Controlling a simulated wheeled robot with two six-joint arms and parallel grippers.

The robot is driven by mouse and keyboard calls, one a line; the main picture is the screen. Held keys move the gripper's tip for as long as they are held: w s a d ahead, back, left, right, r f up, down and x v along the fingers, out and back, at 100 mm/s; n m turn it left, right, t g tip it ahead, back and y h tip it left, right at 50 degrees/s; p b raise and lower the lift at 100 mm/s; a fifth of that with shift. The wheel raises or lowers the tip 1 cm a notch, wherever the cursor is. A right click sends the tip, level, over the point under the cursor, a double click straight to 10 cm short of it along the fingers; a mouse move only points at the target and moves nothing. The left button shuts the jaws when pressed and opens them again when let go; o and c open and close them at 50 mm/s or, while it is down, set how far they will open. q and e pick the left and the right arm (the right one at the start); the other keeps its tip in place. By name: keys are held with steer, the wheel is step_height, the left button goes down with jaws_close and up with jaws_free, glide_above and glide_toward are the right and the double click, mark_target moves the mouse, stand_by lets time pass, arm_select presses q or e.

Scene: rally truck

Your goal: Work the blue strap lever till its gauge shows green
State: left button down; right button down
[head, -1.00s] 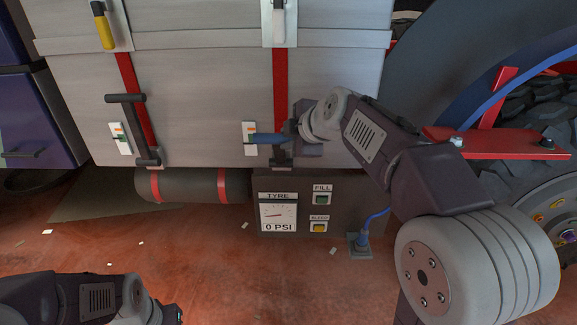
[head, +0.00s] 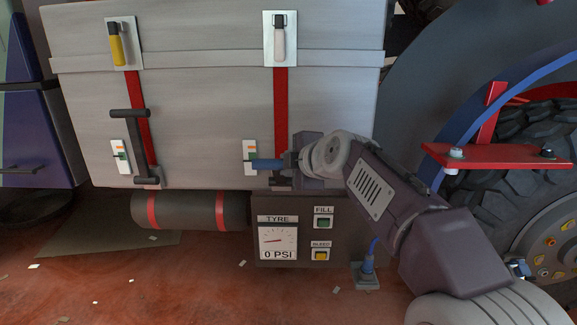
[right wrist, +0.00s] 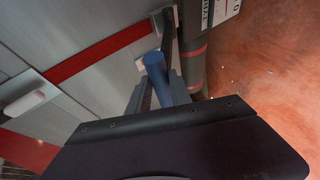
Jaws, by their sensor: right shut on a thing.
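The blue strap lever (head: 266,165) is at the bottom of the right red strap (head: 281,110) on the silver case, its blue end pointing left in the head view. My right gripper (head: 287,164) is shut on it from the right. The lever also shows in the right wrist view (right wrist: 157,75), between my right gripper's fingers (right wrist: 160,95). A small white gauge (head: 249,152) with orange and green marks sits just left of the lever; its pointer is too small to read. My left gripper is out of view.
A second strap with a dark lever (head: 134,145) and its own gauge (head: 119,156) is to the left. Yellow (head: 116,45) and white (head: 279,44) latches are above. A tyre panel (head: 293,240) is below; a red bracket (head: 490,156) and wheel are at right.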

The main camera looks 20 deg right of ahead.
steer(key=c, duration=1.2)
jaws_free()
steer(key=shift+o, duration=0.2)
steer(key=v, duration=0.9)
steer(key=shift+a, duration=0.1)
